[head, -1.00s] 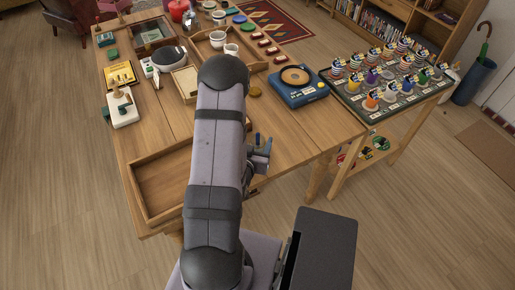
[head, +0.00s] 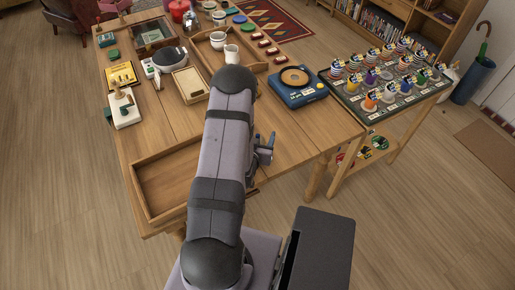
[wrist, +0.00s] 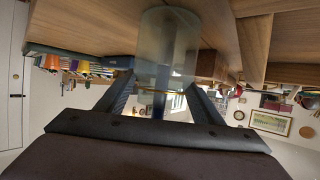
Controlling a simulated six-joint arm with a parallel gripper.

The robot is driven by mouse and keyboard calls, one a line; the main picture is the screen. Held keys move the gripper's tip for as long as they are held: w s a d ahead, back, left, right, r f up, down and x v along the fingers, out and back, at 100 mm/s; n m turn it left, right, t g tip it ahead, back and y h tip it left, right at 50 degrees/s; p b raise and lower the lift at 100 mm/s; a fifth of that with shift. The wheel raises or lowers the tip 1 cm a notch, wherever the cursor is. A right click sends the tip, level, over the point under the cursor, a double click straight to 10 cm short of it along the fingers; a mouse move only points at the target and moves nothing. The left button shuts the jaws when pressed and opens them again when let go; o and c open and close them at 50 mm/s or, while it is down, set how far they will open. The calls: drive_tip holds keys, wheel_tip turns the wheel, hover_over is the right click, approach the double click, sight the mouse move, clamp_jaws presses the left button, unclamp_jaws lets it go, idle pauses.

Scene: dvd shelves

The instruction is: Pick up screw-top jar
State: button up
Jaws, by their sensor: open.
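A clear glass jar (wrist: 168,50) shows upright in the middle of the wrist view, which appears upside down. It is see-through, with a thin yellowish band across its lower part in the picture. My gripper (wrist: 160,88) is open, with one dark finger on each side of the jar's near part. I cannot tell whether either finger touches it. In the head view my gripper (head: 264,150) shows only partly beside my arm, over the table. The jar is not visible in the head view, probably hidden behind my arm.
An empty wooden tray (head: 139,194) lies at the table's front left. A blue record player (head: 322,92) stands right of my arm. A side table (head: 365,116) holds several striped objects.

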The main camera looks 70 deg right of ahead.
drive_tip(key=c, duration=1.2)
drive_tip(key=shift+r, duration=0.3)
drive_tip(key=shift+c, duration=1.4)
wheel_tip(320, 180, up, 10)
drive_tip(key=shift+f+b, duration=0.25)
drive_tip(key=shift+b, duration=0.2)
